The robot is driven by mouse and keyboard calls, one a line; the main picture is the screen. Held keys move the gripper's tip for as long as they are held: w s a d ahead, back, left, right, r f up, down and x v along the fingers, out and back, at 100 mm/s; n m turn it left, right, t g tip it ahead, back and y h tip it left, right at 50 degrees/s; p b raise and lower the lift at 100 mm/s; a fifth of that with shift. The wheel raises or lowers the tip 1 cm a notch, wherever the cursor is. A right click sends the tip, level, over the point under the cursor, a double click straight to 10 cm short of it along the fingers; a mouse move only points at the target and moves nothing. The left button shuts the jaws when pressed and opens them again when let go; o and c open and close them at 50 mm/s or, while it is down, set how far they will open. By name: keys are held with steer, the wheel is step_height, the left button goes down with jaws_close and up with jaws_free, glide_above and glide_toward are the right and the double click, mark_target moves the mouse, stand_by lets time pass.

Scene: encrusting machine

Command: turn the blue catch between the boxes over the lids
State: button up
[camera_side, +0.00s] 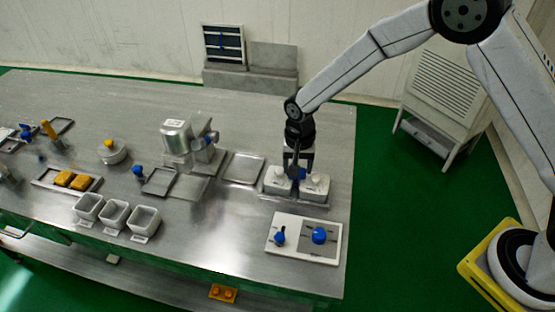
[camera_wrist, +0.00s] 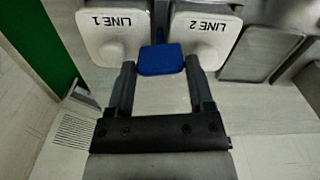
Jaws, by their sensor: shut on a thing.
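Two white lidded boxes stand side by side under my gripper. In the wrist view their lids read LINE 1 (camera_wrist: 112,35) at left and LINE 2 (camera_wrist: 205,38) at right, each with a round knob. The blue catch (camera_wrist: 160,60) sits at the gap between the lids, at their edge nearest my gripper; a little blue also shows in the side view (camera_side: 298,173). My gripper (camera_wrist: 160,66) has one finger on each side of the catch and is shut on it. In the side view my gripper (camera_side: 297,171) points down between the boxes and hides most of the catch.
A white panel (camera_side: 271,248) with a blue switch and a blue knob (camera_side: 319,235) lies in front of the boxes. A grey tray (camera_side: 243,168) and a metal machine (camera_side: 178,138) stand to the left. Three square tubs (camera_side: 115,213) are farther left.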

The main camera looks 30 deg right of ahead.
steer(key=shift+m, duration=1)
steer(key=o, duration=1.2)
steer(key=shift+o, duration=0.2)
steer(key=shift+r, duration=0.2)
steer(key=shift+r, duration=3.75)
